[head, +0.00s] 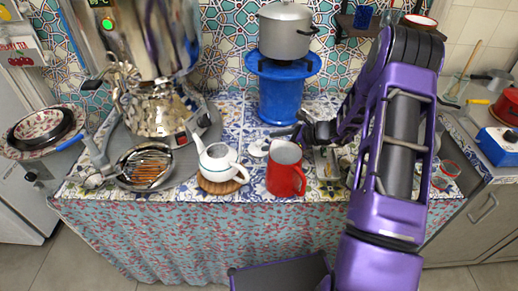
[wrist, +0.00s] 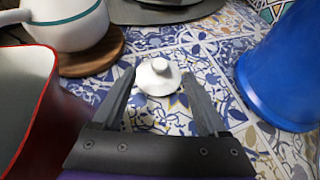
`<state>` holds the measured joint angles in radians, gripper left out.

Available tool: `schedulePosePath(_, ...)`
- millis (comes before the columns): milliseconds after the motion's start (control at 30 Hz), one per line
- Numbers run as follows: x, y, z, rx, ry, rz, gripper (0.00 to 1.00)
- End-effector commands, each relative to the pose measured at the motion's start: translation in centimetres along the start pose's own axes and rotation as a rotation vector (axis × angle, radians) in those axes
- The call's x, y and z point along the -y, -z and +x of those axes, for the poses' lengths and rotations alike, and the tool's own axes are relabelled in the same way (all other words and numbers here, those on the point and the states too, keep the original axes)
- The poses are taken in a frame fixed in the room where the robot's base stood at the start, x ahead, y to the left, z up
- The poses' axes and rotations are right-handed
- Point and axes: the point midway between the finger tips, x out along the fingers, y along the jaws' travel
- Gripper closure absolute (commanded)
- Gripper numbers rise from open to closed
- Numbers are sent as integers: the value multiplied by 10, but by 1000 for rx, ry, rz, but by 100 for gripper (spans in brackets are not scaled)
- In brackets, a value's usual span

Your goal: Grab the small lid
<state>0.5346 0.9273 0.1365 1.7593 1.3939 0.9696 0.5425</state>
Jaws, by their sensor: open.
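The small white lid (wrist: 158,77) with a round knob lies on the patterned tile cloth. In the wrist view it sits between and just beyond the tips of my open gripper (wrist: 158,82), with nothing held. In the head view the lid (head: 258,149) shows between the teapot and the red mug. My gripper (head: 287,134) reaches in from the right, close to the lid. The white teapot (head: 219,162) stands open-topped on a round wooden trivet (head: 222,185). Whether the fingers touch the lid cannot be told.
A red mug (head: 286,172) stands in front of the lid and my gripper, near at left in the wrist view (wrist: 40,95). A blue stand (head: 283,92) with a pot (head: 286,30) rises behind. A samovar (head: 155,105) and a pan of sticks (head: 146,166) are at left.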

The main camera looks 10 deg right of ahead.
Motion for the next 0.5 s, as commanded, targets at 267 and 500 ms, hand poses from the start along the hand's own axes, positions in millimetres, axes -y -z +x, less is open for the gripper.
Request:
schedulePosePath(267,-1,0,31,1,-4,-1,24)
schedulePosePath(500,0,0,58,0,-1,-1,24)
